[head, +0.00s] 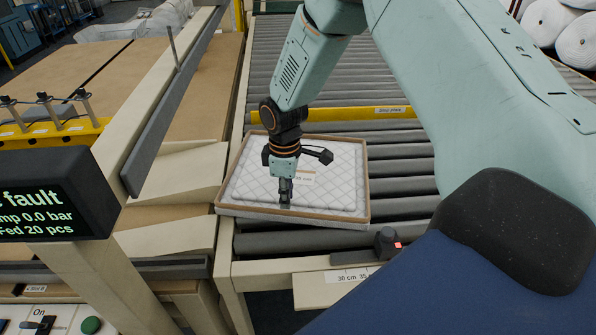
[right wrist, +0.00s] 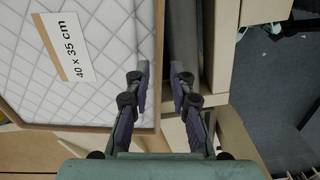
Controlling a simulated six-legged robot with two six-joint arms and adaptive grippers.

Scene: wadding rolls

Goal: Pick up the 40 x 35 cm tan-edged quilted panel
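The tan-edged quilted panel (head: 255,182) lies flat on the roller conveyor, white with a diamond stitch and a tan border. Its label (right wrist: 64,47) reads 40 x 35 cm in the right wrist view. My right gripper (head: 286,203) points down at the panel's near edge. In the right wrist view the gripper (right wrist: 160,70) is open, with one finger on each side of the tan edge (right wrist: 159,45). I cannot tell whether either finger touches the panel. In the head view the gripper hides a small part of the near edge. My left gripper is not in view.
Grey conveyor rollers (head: 405,155) surround the panel, with a yellow crossbar (head: 350,113) behind it. A dark knob with a red light (head: 388,243) stands on the front rail, right of the panel. A black fault screen (head: 50,205) is at left. White rolls (head: 565,30) are at back right.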

